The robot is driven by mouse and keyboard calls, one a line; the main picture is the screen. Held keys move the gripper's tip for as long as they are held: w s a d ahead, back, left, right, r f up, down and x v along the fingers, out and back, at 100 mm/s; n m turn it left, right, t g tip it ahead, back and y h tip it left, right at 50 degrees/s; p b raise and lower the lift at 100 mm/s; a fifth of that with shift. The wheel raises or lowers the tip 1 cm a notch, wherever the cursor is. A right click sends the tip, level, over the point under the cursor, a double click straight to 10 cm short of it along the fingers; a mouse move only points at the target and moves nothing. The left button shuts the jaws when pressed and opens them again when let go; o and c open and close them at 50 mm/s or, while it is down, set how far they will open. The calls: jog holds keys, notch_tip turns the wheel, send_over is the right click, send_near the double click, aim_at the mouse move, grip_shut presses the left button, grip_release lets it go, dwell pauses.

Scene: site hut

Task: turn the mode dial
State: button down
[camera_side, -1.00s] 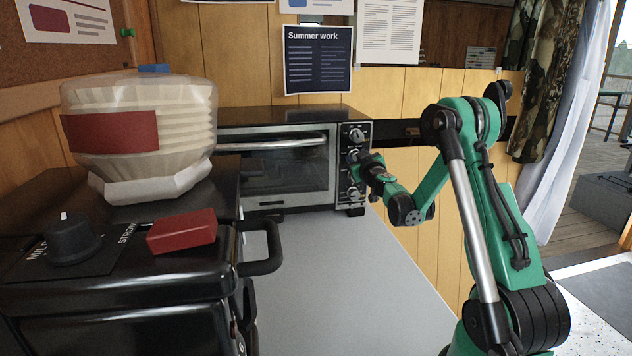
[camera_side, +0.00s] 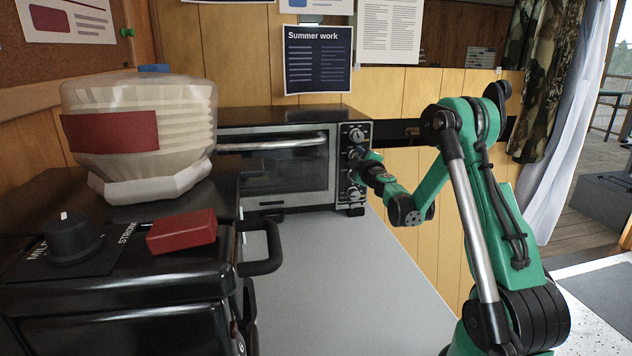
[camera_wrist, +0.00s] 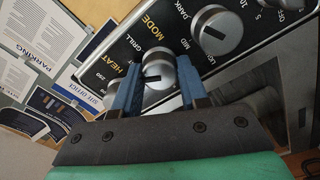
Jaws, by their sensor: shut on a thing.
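The mode dial is a round silver knob (camera_wrist: 158,72) with a dark pointer line, in the wrist view on a black panel beside the words MODE, HEAT and GRILL. My gripper (camera_wrist: 156,80) has its two blue fingers on either side of the knob and is shut on it. The pointer's exact setting is hard to read. In the side view my gripper (camera_side: 364,166) is at the control panel on the right of the toaster oven (camera_side: 285,165); it hides the dial there.
Another silver knob (camera_wrist: 217,30), by DARK and MID, sits close beside the dial. A black machine (camera_side: 130,280) with a red block (camera_side: 182,231) and a clear filter container (camera_side: 140,125) stands at left. The grey counter (camera_side: 340,270) between is clear.

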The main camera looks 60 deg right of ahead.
jog(key=shift+n, duration=0.3)
jog(key=shift+c, duration=2.3)
grip_release()
jog(key=v, duration=0.5)
jog(key=shift+s+a, duration=0.25)
